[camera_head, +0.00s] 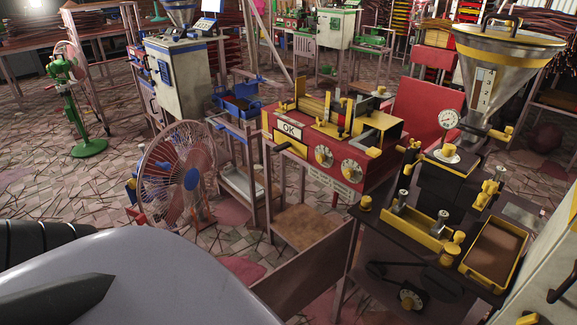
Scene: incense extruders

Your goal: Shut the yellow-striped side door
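At the right edge stands a pale upright panel (548,272) with a yellow stripe (558,226) along its edge and a small black handle. It is cut off by the frame, and I cannot tell whether it is the side door or how far open it is. No other yellow-striped door can be made out. Neither of my grippers can be made out. Only a large smooth grey part of my own body and a dark ribbed part fill the lower left.
A dark bench with a yellow tray (488,283) and a steel hopper (497,75) stands beside the panel. A red-and-yellow machine (308,150) is at centre, a caged fan (178,180) left of it. Tiled floor (75,195) is open at left.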

